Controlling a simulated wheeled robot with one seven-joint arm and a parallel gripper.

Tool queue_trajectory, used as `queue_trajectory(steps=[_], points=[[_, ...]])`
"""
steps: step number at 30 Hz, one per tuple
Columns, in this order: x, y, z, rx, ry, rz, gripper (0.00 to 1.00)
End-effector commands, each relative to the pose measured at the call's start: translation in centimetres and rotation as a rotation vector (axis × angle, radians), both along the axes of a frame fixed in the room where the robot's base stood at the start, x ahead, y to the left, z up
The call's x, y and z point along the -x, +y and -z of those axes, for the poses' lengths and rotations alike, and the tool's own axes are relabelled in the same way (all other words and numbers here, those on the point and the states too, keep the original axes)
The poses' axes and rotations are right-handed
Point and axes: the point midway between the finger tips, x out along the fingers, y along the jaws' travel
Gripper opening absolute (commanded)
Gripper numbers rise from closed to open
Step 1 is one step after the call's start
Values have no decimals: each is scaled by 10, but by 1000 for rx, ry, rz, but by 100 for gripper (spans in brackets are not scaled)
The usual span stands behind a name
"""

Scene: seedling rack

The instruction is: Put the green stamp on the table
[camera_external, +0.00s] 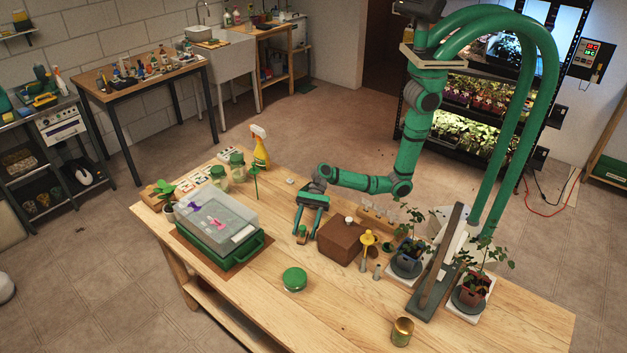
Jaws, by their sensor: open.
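A small green and wooden piece that looks like the green stamp (302,231) is at the table's middle, just left of a brown box. My gripper (305,234) points down over it with its fingers open. The piece shows between or just behind the fingertips; I cannot tell whether they touch it or whether it rests on the wood. The wooden table (345,305) has bare top in front.
The brown box (338,243) stands close to the right of my gripper. A green crate with a clear lid (222,216) is at left. A green round lid (294,276), a tin (402,331) and potted plants (472,288) are around.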

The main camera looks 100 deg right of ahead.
Motion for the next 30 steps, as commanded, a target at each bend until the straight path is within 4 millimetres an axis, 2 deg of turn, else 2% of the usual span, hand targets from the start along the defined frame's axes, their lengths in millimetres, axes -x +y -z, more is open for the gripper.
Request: queue_trajectory(steps=[4, 12, 18, 30], points=[[-5, 12, 4, 1, -2, -1, 47], [-6, 13, 5, 1, -2, 0, 47], [-6, 13, 5, 0, -2, 0, 2], [-6, 13, 0, 0, -5, 0, 0]])
